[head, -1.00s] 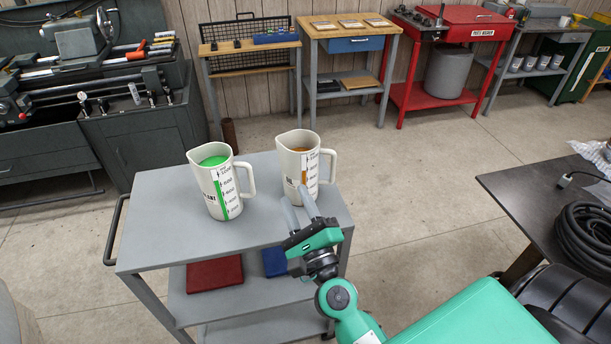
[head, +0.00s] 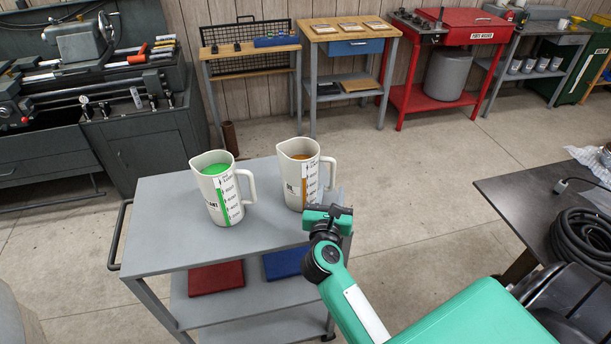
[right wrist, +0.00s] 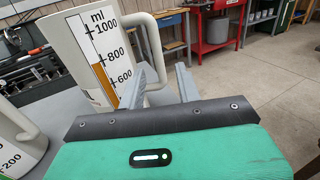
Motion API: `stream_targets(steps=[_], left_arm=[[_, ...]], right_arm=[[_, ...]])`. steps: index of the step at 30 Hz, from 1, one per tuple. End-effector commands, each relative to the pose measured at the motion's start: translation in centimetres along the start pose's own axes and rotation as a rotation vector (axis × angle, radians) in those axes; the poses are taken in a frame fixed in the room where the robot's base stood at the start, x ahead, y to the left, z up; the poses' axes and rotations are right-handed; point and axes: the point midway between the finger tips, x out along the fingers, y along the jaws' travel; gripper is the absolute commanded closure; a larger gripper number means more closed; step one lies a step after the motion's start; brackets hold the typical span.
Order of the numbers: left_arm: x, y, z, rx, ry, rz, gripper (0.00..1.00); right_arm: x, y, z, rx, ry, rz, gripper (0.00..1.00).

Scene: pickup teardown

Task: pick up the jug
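Two white measuring jugs stand upright on the grey cart's top. The left jug (head: 219,188) holds green liquid. The right jug (head: 296,177) holds orange-brown liquid, and its handle faces right. My right gripper (head: 328,208) is just in front of and to the right of the orange-brown jug, its fingers mostly hidden in the head view. In the right wrist view my right gripper (right wrist: 163,80) is open, fingers apart. The orange-brown jug's handle (right wrist: 154,38) shows beyond and between the fingers; I cannot tell whether they touch it. My left gripper is out of view.
The grey cart (head: 160,215) has a red box (head: 216,278) and a blue box (head: 284,263) on its lower shelf. A dark table (head: 510,205) with a coiled black hose (head: 583,240) stands at right. Open floor lies behind the cart.

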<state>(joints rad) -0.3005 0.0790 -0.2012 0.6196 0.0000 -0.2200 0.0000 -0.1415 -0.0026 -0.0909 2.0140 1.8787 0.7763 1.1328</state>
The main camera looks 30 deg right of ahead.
Motion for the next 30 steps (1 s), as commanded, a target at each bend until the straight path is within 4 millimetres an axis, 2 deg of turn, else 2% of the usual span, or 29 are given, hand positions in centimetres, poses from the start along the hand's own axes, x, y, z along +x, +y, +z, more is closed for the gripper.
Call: stream_targets(steps=[8,13,18,26,30], left_arm=[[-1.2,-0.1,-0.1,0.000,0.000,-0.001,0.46],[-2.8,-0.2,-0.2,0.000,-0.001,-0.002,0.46],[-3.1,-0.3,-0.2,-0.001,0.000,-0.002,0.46],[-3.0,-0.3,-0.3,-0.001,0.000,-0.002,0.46],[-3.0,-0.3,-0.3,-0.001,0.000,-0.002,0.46]], right_arm=[[2.2,0.1,0.5,-0.003,-0.001,0.000,0.66],[4.6,0.2,1.2,-0.004,-0.002,-0.001,0.66],[6.3,0.2,0.8,-0.003,-0.002,-0.001,0.66],[6.5,0.2,0.6,-0.001,0.000,0.000,0.66],[6.5,0.2,0.6,-0.001,0.000,0.000,0.93]])
